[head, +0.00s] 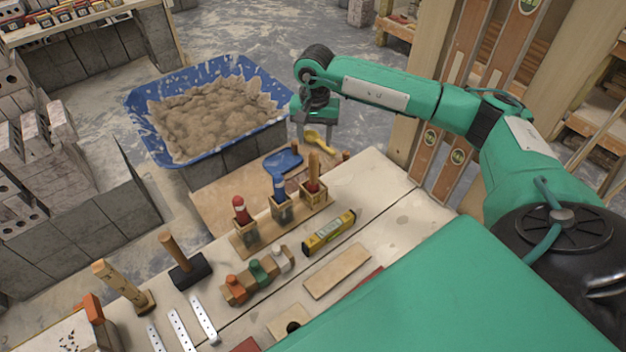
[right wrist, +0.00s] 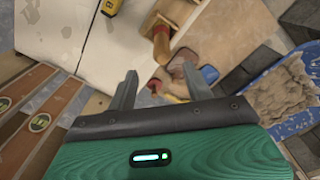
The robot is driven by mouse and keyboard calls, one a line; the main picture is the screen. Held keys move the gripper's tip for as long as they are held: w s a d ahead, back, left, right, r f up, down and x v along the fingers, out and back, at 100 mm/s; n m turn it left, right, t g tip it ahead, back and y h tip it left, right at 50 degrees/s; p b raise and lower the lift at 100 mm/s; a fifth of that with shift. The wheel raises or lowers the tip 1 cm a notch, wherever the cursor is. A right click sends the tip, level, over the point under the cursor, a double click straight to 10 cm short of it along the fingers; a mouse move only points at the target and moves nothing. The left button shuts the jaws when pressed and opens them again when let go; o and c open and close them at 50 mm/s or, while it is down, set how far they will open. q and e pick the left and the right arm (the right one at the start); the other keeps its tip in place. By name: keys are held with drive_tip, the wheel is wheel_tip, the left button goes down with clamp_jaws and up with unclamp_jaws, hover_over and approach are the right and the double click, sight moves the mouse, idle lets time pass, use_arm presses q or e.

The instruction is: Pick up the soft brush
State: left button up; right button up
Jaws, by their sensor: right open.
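Three upright handled tools stand in small wooden holders on the bench: a red-topped one (head: 240,208), a blue-and-white one (head: 279,188) and one with a plain wooden handle (head: 314,166). Their lower ends are hidden in the holders, so I cannot tell for sure which is the soft brush. My right gripper (head: 316,136) is open and empty, above and beyond the wooden-handled tool, fingers pointing down. In the right wrist view, that tool's handle (right wrist: 161,44) shows beyond the open fingers (right wrist: 160,74), apart from them. My left gripper is not in view.
A blue tub (head: 142,128) of mortar stands behind the bench. A blue tool (head: 283,161) and a yellow one (head: 317,138) lie near the bench's far edge.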

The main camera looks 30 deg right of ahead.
sight(314, 161)
wheel_tip(314, 161, down, 4)
drive_tip(key=shift+r, duration=0.1)
drive_tip(key=shift+a+f+p, duration=0.1)
drive_tip(key=shift+f+p, duration=0.3)
drive_tip(key=shift+f, duration=0.15)
wheel_tip(314, 161, down, 4)
drive_tip(key=shift+r+p, duration=0.2)
drive_tip(key=shift+p, duration=0.35)
drive_tip(key=shift+f, duration=0.45)
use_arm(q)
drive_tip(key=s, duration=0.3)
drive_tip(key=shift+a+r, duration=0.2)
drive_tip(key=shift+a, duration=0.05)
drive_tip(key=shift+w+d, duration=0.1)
use_arm(e)
drive_tip(key=shift+c, duration=0.2)
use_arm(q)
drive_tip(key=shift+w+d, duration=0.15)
use_arm(e)
drive_tip(key=c, duration=1)
